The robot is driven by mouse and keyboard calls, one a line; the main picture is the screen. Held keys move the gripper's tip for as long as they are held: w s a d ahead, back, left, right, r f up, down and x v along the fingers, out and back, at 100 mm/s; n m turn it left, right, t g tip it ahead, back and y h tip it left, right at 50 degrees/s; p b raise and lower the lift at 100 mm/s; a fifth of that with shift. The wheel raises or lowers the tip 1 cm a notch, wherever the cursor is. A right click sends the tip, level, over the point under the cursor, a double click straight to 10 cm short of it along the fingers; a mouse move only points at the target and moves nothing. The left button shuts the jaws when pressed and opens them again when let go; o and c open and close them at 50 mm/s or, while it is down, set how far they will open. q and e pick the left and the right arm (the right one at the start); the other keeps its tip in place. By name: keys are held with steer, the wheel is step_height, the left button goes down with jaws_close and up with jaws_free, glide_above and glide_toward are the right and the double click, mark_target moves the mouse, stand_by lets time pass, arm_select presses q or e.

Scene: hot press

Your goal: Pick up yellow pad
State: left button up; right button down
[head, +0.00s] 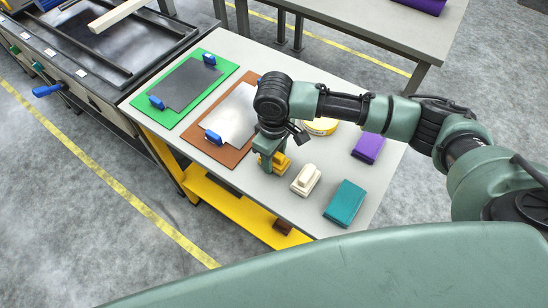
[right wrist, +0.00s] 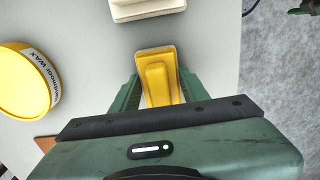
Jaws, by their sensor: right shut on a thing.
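I cannot tell whether the pad touches the table.
A white pad (head: 305,180), a teal block (head: 345,203) and a purple block (head: 368,148) stand to the right. A yellow wax tin (head: 321,127) is behind. Brown (head: 222,154) and green (head: 173,113) boards with blue clamps lie left.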

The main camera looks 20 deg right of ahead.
steer(key=shift+r, duration=0.15)
step_height(320, 180, up, 20)
steer(key=b, duration=0.1)
stand_by(0.3)
steer(key=c, duration=1.5)
jaws_free()
steer(key=c, duration=0.4)
